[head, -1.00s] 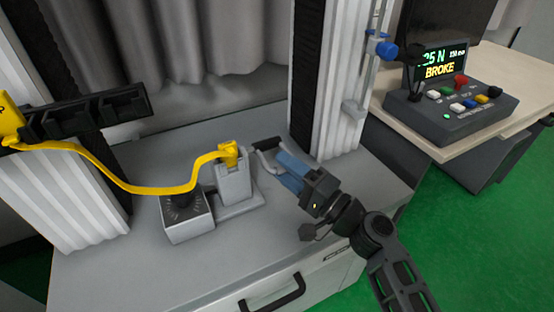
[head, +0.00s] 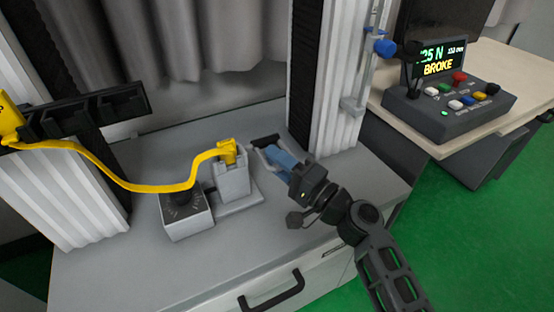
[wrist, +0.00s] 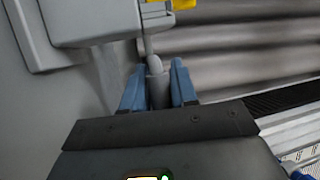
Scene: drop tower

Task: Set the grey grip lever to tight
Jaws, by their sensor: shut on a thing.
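The grey grip lever (wrist: 157,88) stands between my blue fingers in the wrist view, and my gripper (wrist: 157,86) is shut on it. In the head view my gripper (head: 277,158) is just right of the grey grip block (head: 232,180). My fingers hide most of the lever there. A yellow strap (head: 130,188) runs from the left and ends in the top of the grip block. No tight marking can be read.
A grey box with a black dial (head: 187,218) stands left of the grip block. A ribbed white column (head: 340,90) rises behind on the right. A console (head: 450,110) reading BROKE sits on the side table. A drawer handle (head: 275,292) is in front.

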